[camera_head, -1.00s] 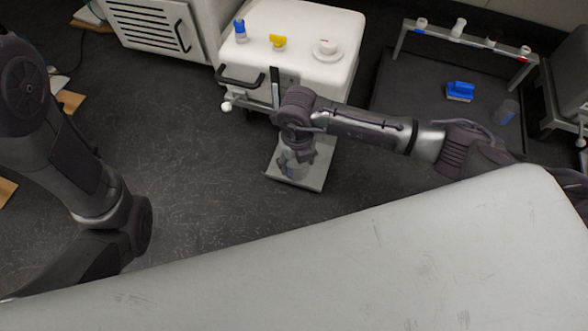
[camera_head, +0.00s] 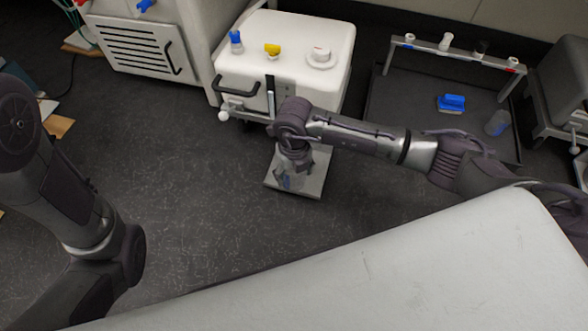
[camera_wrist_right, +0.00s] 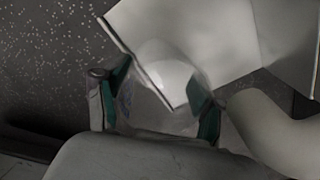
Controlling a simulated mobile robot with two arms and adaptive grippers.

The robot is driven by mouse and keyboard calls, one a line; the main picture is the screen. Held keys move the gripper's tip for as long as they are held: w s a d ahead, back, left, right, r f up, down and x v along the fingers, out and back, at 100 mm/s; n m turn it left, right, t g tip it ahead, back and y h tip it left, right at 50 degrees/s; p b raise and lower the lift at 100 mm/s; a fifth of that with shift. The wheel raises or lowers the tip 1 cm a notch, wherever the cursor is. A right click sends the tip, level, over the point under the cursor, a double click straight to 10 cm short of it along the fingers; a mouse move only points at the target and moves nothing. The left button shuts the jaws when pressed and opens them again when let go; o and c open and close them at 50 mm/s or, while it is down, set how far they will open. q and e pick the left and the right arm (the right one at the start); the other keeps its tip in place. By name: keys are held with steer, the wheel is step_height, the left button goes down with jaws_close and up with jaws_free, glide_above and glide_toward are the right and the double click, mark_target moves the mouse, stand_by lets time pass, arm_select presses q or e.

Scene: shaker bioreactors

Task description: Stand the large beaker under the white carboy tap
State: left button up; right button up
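The white carboy (camera_head: 300,85) is a big white box-shaped container with blue, yellow and white fittings on top. A tap with a white knob (camera_head: 224,116) sticks out low on its front left. My right gripper (camera_head: 291,168) points down over a pale square plate (camera_head: 312,183) on the floor in front of the carboy. It is shut on the clear large beaker (camera_head: 287,183), right of the tap. The wrist view shows the beaker (camera_wrist_right: 150,98) between the two teal-padded fingers. Whether its base touches the plate is unclear. The left gripper is out of view.
A dark tray (camera_head: 400,125) at the right holds a blue item (camera_head: 451,103), a bluish clear vessel (camera_head: 497,123) and a rack (camera_head: 455,53) with several small fittings. A vented cabinet (camera_head: 140,45) stands left of the carboy. The floor left of the plate is clear.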

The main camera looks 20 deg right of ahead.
steer(key=shift+o, duration=1.3)
steer(key=shift+f, duration=0.15)
steer(key=shift+o, duration=0.4)
